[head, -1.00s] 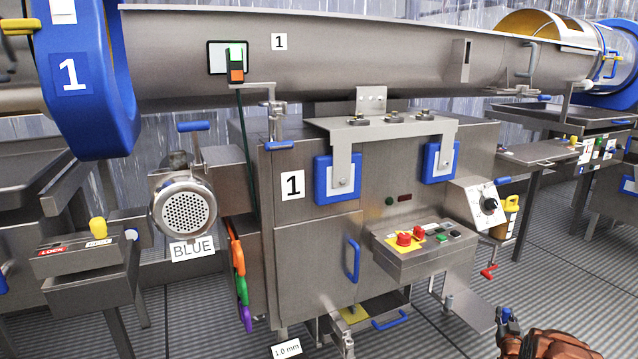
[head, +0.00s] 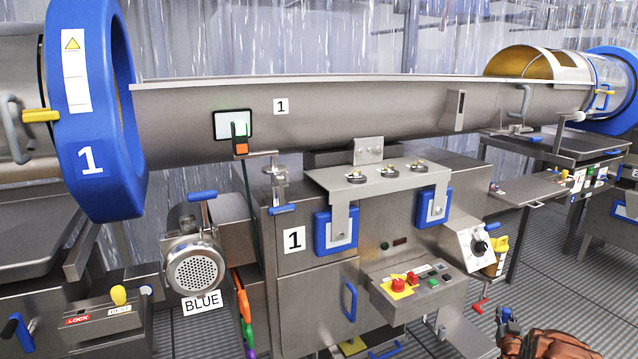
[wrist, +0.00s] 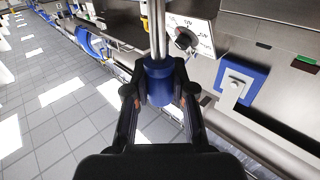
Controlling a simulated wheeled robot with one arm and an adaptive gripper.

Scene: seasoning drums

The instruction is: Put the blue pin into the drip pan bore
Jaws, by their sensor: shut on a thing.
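My gripper (wrist: 160,98) is shut on the blue pin (wrist: 158,80) in the wrist view. The pin has a thick blue collar between the two black fingers, and a bright metal shaft runs up from it out of the picture. In the head view, a dark and blue end of my arm (head: 507,322) shows at the bottom right, small and hard to make out. I cannot make out the drip pan bore in either view.
A steel cabinet marked 1 (head: 312,275) stands under a long steel drum (head: 370,108). A control box (head: 410,290) juts from its front. The wrist view shows open tiled floor (wrist: 50,120) at left.

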